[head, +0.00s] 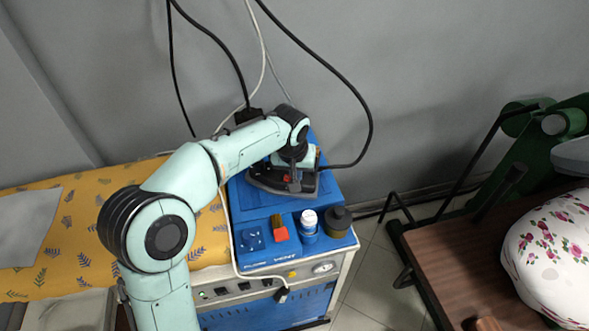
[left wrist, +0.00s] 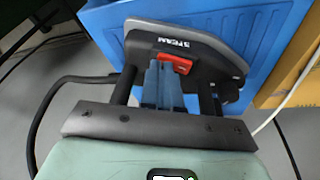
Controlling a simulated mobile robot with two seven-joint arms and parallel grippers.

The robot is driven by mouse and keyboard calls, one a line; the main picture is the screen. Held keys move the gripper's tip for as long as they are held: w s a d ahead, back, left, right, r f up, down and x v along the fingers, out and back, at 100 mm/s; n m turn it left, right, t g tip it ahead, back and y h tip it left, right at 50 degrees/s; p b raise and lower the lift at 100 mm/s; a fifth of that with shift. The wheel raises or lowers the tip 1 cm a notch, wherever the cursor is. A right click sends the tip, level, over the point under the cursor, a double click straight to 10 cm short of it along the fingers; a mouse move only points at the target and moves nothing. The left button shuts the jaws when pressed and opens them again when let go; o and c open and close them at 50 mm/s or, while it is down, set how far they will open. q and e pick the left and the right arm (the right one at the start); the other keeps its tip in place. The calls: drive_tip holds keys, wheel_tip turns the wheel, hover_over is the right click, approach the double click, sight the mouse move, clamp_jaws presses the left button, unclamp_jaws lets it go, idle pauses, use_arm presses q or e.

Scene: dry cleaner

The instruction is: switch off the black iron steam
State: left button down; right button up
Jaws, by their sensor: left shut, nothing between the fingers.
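The black steam iron (head: 268,183) rests on top of the blue steam station (head: 250,205), partly hidden under my left arm. The left wrist view shows the iron (left wrist: 215,62) close up, with a white "STEAM" label and a red switch (left wrist: 176,63) beside it. My left gripper (left wrist: 164,66) is shut and empty, its fingertips right at the red switch; whether they touch it I cannot tell. In the head view the left gripper (head: 291,168) is over the iron and mostly hidden by the wrist. My right gripper is not in view.
Black hoses and a pale cable hang behind. A yellow patterned ironing board (head: 85,210) is on the left, a brown table (head: 455,250) on the right.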

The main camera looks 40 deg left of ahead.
sight(288, 178)
use_arm(q)
drive_tip(key=shift+s+a+f, duration=0.1)
drive_tip(key=shift+s+a, duration=0.35)
drive_tip(key=shift+a, duration=0.35)
drive_tip(key=shift+r, duration=0.3)
drive_tip(key=r+p, duration=0.4)
drive_tip(key=shift+a+r, duration=0.2)
drive_tip(key=shift+r, duration=0.2)
drive_tip(key=v, duration=0.9)
drive_tip(key=shift+s+p, duration=0.2)
drive_tip(key=shift+p, duration=0.2)
drive_tip(key=shift+d, duration=0.1)
